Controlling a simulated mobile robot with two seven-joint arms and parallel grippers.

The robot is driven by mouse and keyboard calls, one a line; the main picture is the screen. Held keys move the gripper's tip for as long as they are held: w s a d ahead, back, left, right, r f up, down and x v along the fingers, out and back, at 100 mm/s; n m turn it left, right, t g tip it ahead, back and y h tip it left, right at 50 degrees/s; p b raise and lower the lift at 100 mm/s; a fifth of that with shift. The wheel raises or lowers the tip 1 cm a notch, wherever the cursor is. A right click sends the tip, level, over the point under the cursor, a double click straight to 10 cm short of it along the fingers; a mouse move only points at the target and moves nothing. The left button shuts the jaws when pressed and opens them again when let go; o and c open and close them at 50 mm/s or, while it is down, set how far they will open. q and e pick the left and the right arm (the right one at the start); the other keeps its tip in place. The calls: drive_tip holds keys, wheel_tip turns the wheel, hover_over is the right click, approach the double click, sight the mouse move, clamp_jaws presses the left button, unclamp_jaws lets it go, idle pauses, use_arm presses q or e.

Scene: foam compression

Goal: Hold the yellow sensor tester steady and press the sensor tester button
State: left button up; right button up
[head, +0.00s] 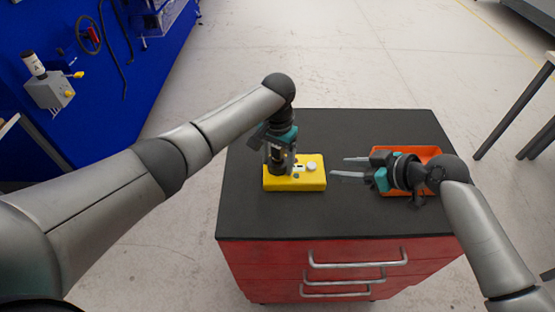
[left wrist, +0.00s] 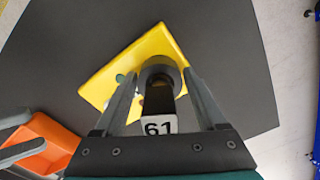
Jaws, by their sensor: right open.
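The yellow sensor tester (head: 313,184) lies on the dark cabinet top, and it also fills the middle of the left wrist view (left wrist: 158,48). A pale round button (head: 311,166) shows on its top, right of my left gripper. My left gripper (head: 281,168) points down at the tester's left part. Its fingers (left wrist: 159,75) stand on both sides of a dark cylinder (left wrist: 158,98) with a white "61" label; whether they clamp it is unclear. My right gripper (head: 338,167) is open and empty, its fingers pointing left, just right of the tester.
An orange tray (head: 428,152) sits behind and under my right gripper on the cabinet top (head: 330,125). The cabinet has red drawers with metal handles (head: 355,262). The cabinet top is clear behind and in front of the tester.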

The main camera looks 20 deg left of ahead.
use_arm(q)
clamp_jaws()
idle(0.3)
use_arm(e)
drive_tip(key=shift+c, duration=0.3)
clamp_jaws()
idle(0.4)
drive_tip(key=shift+a, duration=0.1)
idle(1.1)
